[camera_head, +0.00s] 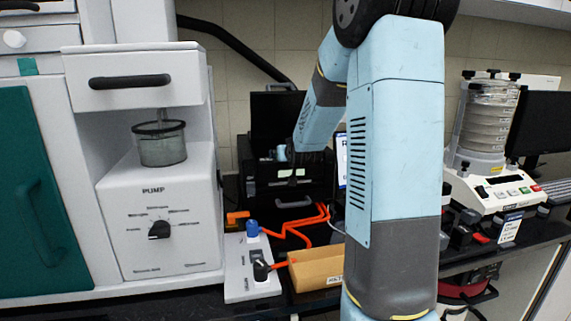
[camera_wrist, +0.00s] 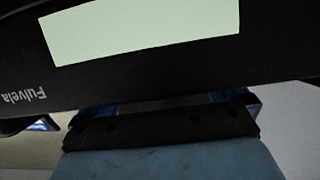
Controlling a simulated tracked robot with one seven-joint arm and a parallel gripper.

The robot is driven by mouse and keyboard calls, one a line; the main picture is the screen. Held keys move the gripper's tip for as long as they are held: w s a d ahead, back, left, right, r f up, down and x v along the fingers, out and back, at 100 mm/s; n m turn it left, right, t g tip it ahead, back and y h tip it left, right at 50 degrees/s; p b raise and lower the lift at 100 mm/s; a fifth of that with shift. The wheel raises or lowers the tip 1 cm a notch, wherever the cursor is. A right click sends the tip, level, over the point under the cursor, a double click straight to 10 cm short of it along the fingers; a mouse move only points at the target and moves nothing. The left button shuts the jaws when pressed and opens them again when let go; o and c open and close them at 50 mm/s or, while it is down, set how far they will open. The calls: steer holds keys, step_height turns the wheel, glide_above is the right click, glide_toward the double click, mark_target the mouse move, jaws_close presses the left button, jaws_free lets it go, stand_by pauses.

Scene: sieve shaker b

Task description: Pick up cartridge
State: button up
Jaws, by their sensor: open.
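I cannot clearly make out a cartridge in either view. My gripper (camera_wrist: 163,108) is open at the bottom of the wrist view, with dark, blue-edged parts. It faces the dark front of a black device (camera_wrist: 275,50) with a pale green panel (camera_wrist: 145,30) and the upside-down word "Fulvela". In the head view, my arm reaches back to the black device (camera_head: 258,188), and the gripper end is small and dark against it. A small pale-blue piece (camera_head: 282,153) shows there; I cannot tell what it is. Whether the gripper touches the device is unclear.
A white pump unit (camera_head: 155,215) stands at left. A white control box (camera_head: 247,272), orange tubing (camera_head: 290,228) and a cardboard box (camera_head: 316,267) lie in front of the black device. A sieve shaker (camera_head: 490,150) stands at right. My arm hides the middle of the counter.

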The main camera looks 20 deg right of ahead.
steer(key=shift+w+d+f, duration=0.1)
steer(key=shift+w+f, duration=0.15)
steer(key=shift+w, duration=0.35)
steer(key=c, duration=1.4)
